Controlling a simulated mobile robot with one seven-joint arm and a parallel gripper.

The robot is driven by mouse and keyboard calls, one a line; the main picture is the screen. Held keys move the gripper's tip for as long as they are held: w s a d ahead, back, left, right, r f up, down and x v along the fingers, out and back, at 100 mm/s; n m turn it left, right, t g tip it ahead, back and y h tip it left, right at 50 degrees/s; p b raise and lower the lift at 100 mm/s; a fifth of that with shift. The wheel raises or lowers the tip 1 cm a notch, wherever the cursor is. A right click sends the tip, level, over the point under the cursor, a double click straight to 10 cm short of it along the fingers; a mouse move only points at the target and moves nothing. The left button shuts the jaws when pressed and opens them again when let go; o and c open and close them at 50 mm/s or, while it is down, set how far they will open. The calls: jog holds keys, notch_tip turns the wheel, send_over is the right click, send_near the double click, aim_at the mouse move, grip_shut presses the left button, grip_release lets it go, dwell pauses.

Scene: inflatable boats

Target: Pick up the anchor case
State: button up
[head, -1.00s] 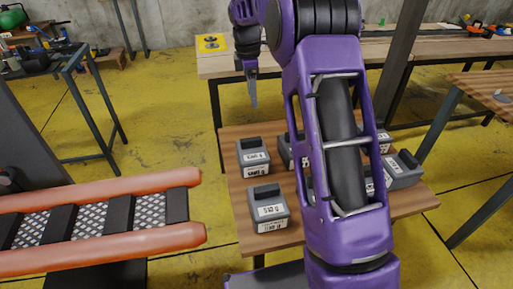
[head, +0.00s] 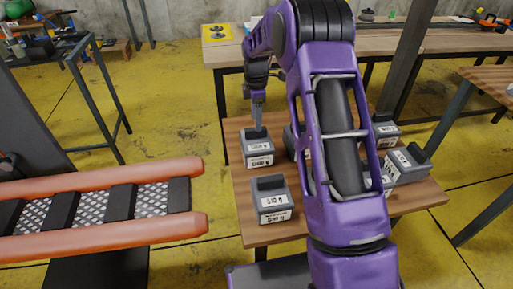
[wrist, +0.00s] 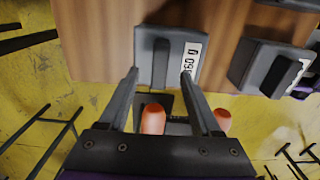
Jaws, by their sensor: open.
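Several similar grey cases with dark top handles and white labels stand on a low wooden table, and I cannot tell by sight which is the anchor case. My gripper (head: 258,124) is open over the back-left case (head: 257,157). In the wrist view my gripper (wrist: 159,73) has one finger on each side of that case's dark handle (wrist: 160,65), near its top. I cannot tell if the fingers touch it. The case's label (wrist: 191,62) is partly covered by a fingertip.
A front-left case (head: 272,208) stands nearer on the table (head: 237,190). Other cases, including one at the right (head: 407,166), are partly behind my arm. An orange inflatable boat (head: 100,183) lies at left. A workbench (head: 222,59) is behind.

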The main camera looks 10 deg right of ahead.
aim_at(257, 144)
notch_tip(257, 144, down, 5)
jog(key=shift+a+f+b, duration=0.1)
jog(key=shift+b, duration=0.35)
grip_shut()
dwell(1.1)
jog(key=shift+w+r, duration=0.15)
jog(key=shift+r, duration=0.1)
